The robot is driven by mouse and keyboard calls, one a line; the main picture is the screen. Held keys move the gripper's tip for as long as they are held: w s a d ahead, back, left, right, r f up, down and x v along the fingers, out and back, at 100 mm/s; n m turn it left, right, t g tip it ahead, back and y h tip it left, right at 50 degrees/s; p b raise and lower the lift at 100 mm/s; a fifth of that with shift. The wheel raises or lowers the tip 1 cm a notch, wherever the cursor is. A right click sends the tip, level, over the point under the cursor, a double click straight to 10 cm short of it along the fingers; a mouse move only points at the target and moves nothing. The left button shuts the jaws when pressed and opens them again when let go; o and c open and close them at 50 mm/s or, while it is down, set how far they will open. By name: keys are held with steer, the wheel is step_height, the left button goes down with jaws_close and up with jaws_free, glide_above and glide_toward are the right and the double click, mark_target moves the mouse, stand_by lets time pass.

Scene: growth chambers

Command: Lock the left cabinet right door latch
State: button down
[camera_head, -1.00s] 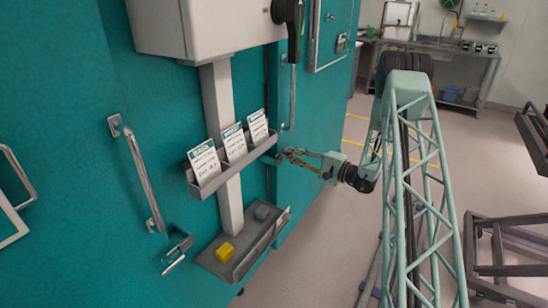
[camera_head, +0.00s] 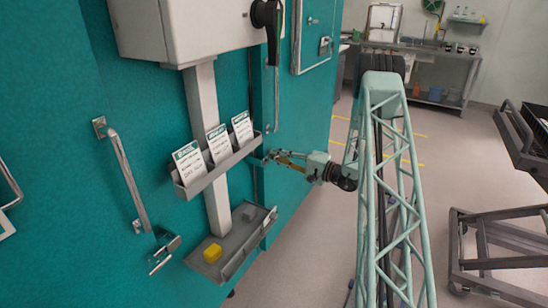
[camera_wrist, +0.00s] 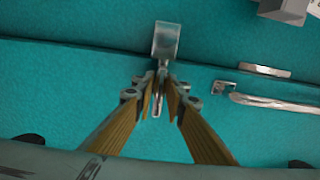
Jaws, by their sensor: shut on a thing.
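The latch in the wrist view has a metal plate (camera_wrist: 166,42) over a door seam and a thin metal lever (camera_wrist: 158,104) below it. My gripper (camera_wrist: 162,92) has its yellow-padded fingers on both sides of the lever, shut on it. In the head view my gripper (camera_head: 271,157) is at the teal cabinet (camera_head: 288,180), beside a seam and right of the card rack. The latch there is mostly hidden by the gripper and rack. The door's long vertical handle (camera_head: 277,98) is above the gripper; a handle (camera_wrist: 272,100) shows right in the wrist view.
Another latch (camera_head: 166,250) and handle (camera_head: 130,180) are farther left. Open floor (camera_head: 310,240) lies right of the cabinet.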

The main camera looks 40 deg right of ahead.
steer(key=c, duration=2.7)
jaws_free()
steer(key=shift+s, duration=0.1)
steer(key=shift+v, duration=5.95)
